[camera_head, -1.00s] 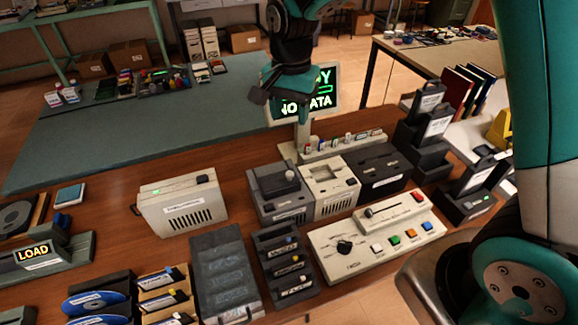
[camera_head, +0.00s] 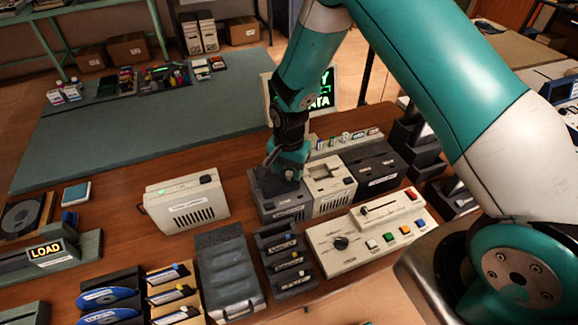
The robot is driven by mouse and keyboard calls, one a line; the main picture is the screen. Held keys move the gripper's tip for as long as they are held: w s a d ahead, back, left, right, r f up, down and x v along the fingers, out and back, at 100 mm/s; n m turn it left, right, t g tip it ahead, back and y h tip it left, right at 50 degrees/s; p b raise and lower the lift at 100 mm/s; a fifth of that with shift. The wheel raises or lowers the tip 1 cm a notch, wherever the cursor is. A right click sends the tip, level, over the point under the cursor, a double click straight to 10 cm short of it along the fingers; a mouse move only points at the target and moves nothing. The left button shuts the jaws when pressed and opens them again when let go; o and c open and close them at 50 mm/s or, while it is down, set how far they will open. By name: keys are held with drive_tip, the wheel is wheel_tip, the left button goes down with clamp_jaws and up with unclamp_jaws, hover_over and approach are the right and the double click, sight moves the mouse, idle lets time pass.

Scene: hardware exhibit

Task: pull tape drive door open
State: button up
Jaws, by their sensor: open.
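A row of three drive-like units stands on the wooden table: a grey unit (camera_head: 283,206), a cream unit (camera_head: 333,186) with a recessed top, and a black unit (camera_head: 376,170). I cannot read their labels, so which one is the tape drive is not certain. My gripper (camera_head: 286,175) points down at the top of the grey unit. It is open, with its fingers small and dark against the unit. The gripper hides most of that top and the dark block seen there earlier. Whether the fingers touch it I cannot tell.
A cream box (camera_head: 186,204) with a green light stands left of the row. A control panel (camera_head: 370,232) with coloured buttons, a dark rack (camera_head: 286,258) and a grey tray (camera_head: 228,275) are in front. A lit sign (camera_head: 325,90) stands behind. Bare wood lies left of the grey unit.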

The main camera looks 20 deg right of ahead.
drive_tip(key=shift+f, duration=0.4)
clamp_jaws()
drive_tip(key=w+b, duration=0.3)
drive_tip(key=w, duration=0.2)
drive_tip(key=shift+w+f, duration=0.1)
drive_tip(key=shift+w, duration=0.2)
unclamp_jaws()
drive_tip(key=shift+r, duration=0.2)
